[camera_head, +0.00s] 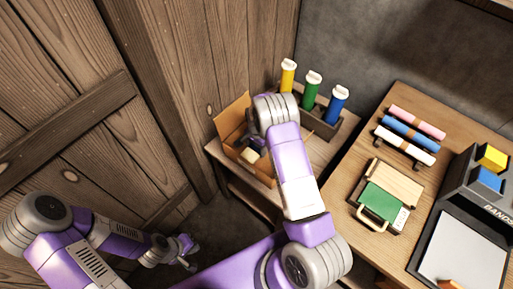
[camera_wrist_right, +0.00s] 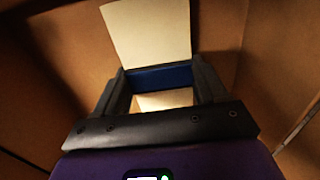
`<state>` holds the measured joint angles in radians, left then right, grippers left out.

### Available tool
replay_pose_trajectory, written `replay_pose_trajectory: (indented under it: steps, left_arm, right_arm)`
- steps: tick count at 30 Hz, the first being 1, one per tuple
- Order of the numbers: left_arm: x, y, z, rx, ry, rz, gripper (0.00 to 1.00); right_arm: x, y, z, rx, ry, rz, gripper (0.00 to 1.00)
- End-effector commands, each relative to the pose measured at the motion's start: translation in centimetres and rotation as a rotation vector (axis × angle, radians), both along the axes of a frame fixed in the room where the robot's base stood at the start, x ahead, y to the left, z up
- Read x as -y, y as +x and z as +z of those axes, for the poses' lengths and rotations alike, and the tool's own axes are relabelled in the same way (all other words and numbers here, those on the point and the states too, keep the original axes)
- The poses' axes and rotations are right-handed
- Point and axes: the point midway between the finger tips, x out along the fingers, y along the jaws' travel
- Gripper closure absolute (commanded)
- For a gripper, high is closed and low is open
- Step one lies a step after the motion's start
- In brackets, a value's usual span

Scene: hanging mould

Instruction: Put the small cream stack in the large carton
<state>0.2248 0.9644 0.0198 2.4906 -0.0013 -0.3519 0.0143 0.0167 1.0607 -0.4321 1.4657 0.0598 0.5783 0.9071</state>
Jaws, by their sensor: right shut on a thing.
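The large carton (camera_head: 231,121) is an open brown box on a low wooden shelf, with a flap standing up. My right gripper (camera_head: 255,146) is down inside it, partly hidden by my own arm. A small cream stack (camera_head: 248,155) shows at the gripper. In the right wrist view, the fingers (camera_wrist_right: 163,92) are shut on the cream stack (camera_wrist_right: 150,35), with a blue band between them and carton walls (camera_wrist_right: 45,75) all around. Whether the stack touches the carton floor cannot be told. My left gripper (camera_head: 188,254) is low at the left, apart from the carton; its jaw opening is too small to judge.
A dark rack (camera_head: 322,124) with yellow, green and blue cylinders stands behind the carton. The wooden table (camera_head: 356,163) at right holds rolls (camera_head: 408,134), a green pad (camera_head: 383,206) and a dark bin unit (camera_head: 462,205). A plank wall is close on the left.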

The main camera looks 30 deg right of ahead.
Motion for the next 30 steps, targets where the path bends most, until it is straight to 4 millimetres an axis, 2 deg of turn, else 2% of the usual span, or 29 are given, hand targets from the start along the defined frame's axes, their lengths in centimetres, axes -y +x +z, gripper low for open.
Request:
replay_pose_trajectory:
  steps: [8,9,14,25,30]
  left_arm:
    - [0.0,0.0,-0.3,0.0,0.0,0.0,1.0]
    - [0.0,0.0,-0.3,0.0,0.0,0.0,1.0]
    - [0.0,0.0,-0.2,0.0,0.0,0.0,1.0]
    - [0.0,0.0,0.3,0.0,0.0,0.0,1.0]
    - [0.0,0.0,1.2,0.0,0.0,0.0,1.0]
  right_arm:
    - [0.0,0.1,-0.2,0.002,0.0,0.001,0.61]
    - [0.0,0.0,-0.2,0.001,-0.001,0.001,0.25]
    - [0.0,0.1,-0.2,0.001,-0.001,0.001,0.03]
    - [0.0,0.1,0.4,0.002,0.0,0.0,0.03]
    - [0.0,0.2,3.6,0.006,0.0,0.001,0.03]
